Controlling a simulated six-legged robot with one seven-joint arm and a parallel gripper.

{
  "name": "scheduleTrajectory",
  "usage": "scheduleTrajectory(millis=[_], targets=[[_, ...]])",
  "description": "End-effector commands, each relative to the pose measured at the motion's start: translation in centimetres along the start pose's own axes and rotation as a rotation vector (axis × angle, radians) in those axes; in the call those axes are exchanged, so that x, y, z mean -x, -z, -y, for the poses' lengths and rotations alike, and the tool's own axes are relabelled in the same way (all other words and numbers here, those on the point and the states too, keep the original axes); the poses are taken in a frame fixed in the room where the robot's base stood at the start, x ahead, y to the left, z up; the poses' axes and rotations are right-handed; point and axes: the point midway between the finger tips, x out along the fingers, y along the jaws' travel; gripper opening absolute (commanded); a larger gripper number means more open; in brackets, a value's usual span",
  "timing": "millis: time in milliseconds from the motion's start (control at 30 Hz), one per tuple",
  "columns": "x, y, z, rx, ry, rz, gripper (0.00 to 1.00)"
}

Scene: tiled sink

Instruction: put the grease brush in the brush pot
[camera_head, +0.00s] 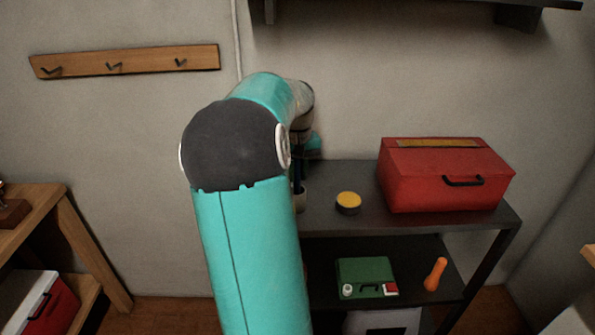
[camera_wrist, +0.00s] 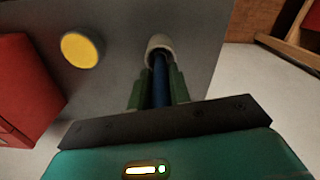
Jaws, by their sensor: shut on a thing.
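My gripper (camera_wrist: 158,88) is shut on the grease brush (camera_wrist: 160,78), whose dark blue handle lies between the two green fingers in the wrist view. The far end of the brush meets the mouth of the pale brush pot (camera_wrist: 161,41). Its tip is hidden, and I cannot tell how deep it sits in the pot. In the head view the pot (camera_head: 301,201) stands on the grey shelf top, partly hidden behind my teal arm. My gripper is above it there, mostly hidden by the arm.
A yellow-topped round tin (camera_head: 348,202) and a large red toolbox (camera_head: 446,178) stand right of the pot on the shelf top (camera_head: 335,174). A green case (camera_head: 366,276) and an orange object (camera_head: 435,274) are on the lower shelf. The wall is close behind.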

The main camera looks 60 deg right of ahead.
Motion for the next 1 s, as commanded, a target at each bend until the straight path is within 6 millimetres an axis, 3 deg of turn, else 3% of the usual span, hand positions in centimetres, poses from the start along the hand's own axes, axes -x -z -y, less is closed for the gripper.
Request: scheduleTrajectory(millis=[33,100,133,533,1000], targets=[[-0.1,0.0,0.0,0.000,0.000,0.000,0.25],[0.0,0.0,0.0,0.000,0.000,0.000,0.39],[0.0,0.0,0.0,0.000,0.000,0.000,0.41],[0.8,0.0,0.0,0.000,0.001,0.000,0.41],[10.0,0.1,0.0,-0.001,0.000,-0.002,0.41]])
